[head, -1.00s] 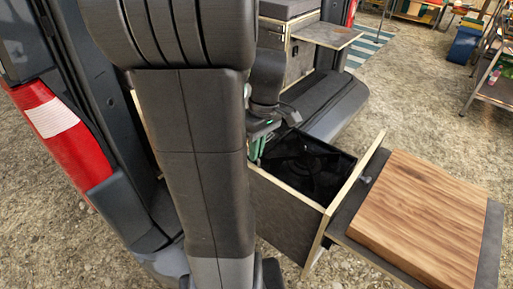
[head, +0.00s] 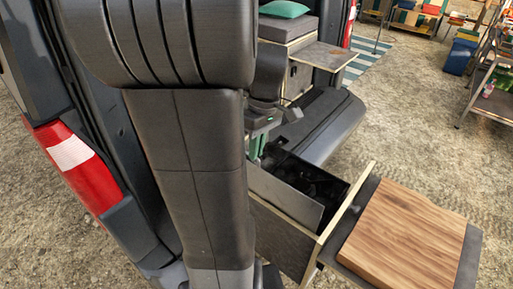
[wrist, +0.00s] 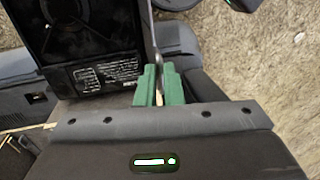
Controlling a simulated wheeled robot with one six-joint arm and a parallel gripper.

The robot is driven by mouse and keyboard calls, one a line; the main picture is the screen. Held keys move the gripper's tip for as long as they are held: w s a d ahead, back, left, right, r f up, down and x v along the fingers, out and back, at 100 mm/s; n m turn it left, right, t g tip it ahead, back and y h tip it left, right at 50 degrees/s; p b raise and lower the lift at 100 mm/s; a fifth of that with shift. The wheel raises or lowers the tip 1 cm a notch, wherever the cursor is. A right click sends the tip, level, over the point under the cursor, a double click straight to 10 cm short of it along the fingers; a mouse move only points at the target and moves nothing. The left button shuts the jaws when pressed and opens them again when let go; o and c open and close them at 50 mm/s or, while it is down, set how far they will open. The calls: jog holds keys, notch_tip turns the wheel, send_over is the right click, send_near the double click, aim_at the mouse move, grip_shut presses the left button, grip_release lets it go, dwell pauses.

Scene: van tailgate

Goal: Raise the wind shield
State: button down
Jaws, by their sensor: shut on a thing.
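The wind shield (head: 285,196) is a thin grey panel standing along the near side of the open drawer in the head view. It rises above the drawer's side wall (head: 283,238) and looks slightly tilted. My gripper (head: 257,146) is at its far left end, partly hidden behind my arm. In the wrist view the green fingers of my gripper (wrist: 159,84) are closed on the edge of the wind shield (wrist: 150,38), seen nearly edge-on. The black stove (wrist: 88,42) is beside it, with a round burner and a white-print label. It is partly hidden in the head view (head: 312,178).
A wooden board (head: 400,235) lies on a dark shelf beyond the drawer front (head: 345,212). The van's red tail light (head: 80,165) is at the left. The van's bumper (head: 338,125) lies behind the drawer.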

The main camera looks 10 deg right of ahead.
jog(key=shift+r, duration=0.2)
jog(key=c, duration=1.6)
grip_release()
jog(key=shift+o, duration=0.2)
notch_tip(320, 180, up, 14)
jog(key=w+d, duration=0.1)
jog(key=d, duration=0.1)
jog(key=shift+w+f+b, duration=0.25)
jog(key=shift+w+b, duration=0.05)
jog(key=shift+b, duration=0.1)
jog(key=shift+f, duration=0.15)
notch_tip(320, 180, down, 14)
jog(key=s+a, duration=0.1)
jog(key=a, duration=0.1)
jog(key=shift+s, duration=0.3)
